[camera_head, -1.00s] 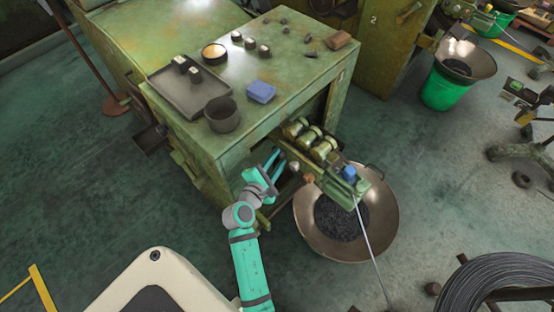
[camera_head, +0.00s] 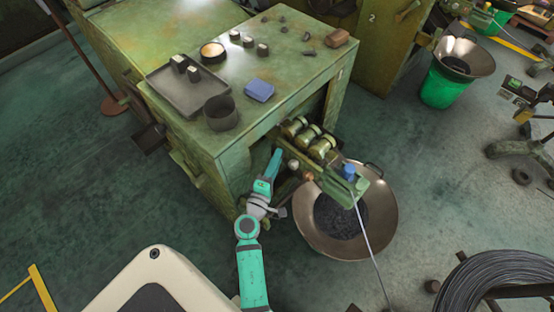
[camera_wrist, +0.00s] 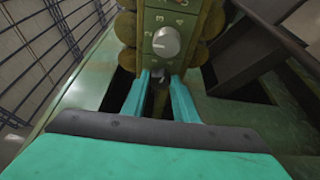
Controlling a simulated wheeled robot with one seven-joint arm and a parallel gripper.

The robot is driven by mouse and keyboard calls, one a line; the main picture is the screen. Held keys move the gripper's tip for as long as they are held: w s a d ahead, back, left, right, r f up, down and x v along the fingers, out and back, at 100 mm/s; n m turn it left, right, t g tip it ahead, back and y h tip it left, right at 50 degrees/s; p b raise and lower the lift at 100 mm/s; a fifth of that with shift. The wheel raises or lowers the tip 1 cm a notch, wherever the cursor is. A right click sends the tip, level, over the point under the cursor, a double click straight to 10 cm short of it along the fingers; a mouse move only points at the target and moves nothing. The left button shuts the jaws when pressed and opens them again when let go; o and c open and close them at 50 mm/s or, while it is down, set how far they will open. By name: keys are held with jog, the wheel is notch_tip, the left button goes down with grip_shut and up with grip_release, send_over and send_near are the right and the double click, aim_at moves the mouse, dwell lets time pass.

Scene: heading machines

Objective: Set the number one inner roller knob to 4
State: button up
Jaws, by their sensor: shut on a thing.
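In the wrist view a round silver knob (camera_wrist: 166,42) sits on a green plate (camera_wrist: 172,18) with white numbers around it, above and beyond my fingertips. Its exact setting is too small to tell. In the head view my gripper (camera_head: 275,158) reaches the near left end of the green roller unit (camera_head: 308,160), which carries several brass rollers.
A metal bowl (camera_head: 383,220) stands under the roller unit. A wire (camera_head: 370,245) runs from the unit to the lower right. The green machine (camera_head: 180,135) holds a tray, a dark cup (camera_head: 221,114) and a blue block (camera_head: 260,90). A wire coil (camera_head: 500,285) lies lower right.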

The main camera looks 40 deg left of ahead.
jog(key=shift+f+m, duration=0.1)
jog(key=shift+m, duration=0.5)
jog(key=shift+w, duration=0.1)
jog(key=o, duration=1.1)
jog(key=shift+c, duration=0.2)
